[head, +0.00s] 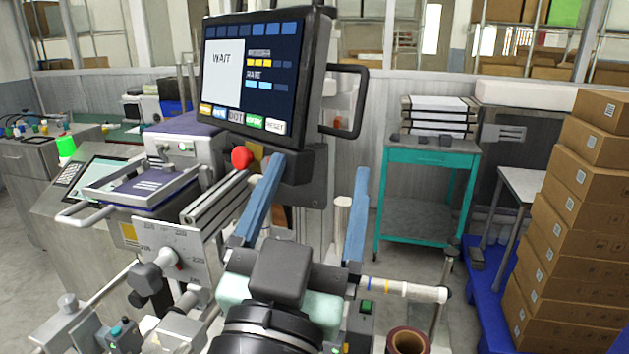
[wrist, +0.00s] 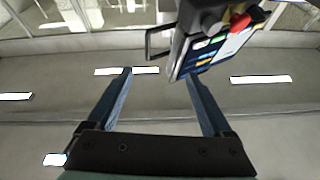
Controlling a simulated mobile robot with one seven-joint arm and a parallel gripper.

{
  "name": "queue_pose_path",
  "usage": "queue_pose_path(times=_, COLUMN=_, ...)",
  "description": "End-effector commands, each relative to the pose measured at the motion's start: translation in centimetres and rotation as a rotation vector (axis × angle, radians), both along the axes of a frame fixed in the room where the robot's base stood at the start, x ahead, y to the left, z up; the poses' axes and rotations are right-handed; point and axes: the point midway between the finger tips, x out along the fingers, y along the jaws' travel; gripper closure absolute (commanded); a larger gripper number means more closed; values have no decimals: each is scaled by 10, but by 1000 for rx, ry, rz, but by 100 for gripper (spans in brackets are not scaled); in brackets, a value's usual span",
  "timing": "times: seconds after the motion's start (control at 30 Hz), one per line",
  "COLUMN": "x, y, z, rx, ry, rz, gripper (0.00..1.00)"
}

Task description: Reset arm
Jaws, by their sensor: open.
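My gripper (head: 318,168) is open in the lower middle of the head view. Its two blue fingers stand well apart and point upward, with nothing between them. In the wrist view the gripper (wrist: 158,76) also shows open and empty, with the ceiling and its bright light strips behind. A machine screen (head: 258,80) reading "WAIT" is behind and above the fingers. It shows at the top of the wrist view (wrist: 208,50), apart from the fingertips. A red button (head: 242,158) sits below the screen, left of the left finger.
A teal cart (head: 430,157) stands behind to the right. Stacked cardboard boxes (head: 570,225) rest on a blue pallet at the far right. A white roller (head: 402,290) and a brown roll (head: 407,341) are right of my arm. Machine fittings crowd the left. Open floor lies between cart and pallet.

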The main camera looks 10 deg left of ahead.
Motion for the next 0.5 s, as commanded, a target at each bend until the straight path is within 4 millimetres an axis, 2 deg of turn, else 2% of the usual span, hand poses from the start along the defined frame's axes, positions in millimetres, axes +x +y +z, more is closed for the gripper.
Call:
queue_pose_path(times=0.17, x=0, y=0, z=0, rx=0, ry=0, rz=0, gripper=15)
queue_pose_path(times=0.27, x=-2, y=-7, z=20, rx=0, ry=-33, rz=-5, gripper=15)
queue_pose_path(times=0.37, x=-8, y=-25, z=67, rx=-8, ry=-117, rz=-14, gripper=15)
queue_pose_path(times=0.5, x=-29, y=-52, z=141, rx=-38, ry=-266, rz=-32, gripper=15)
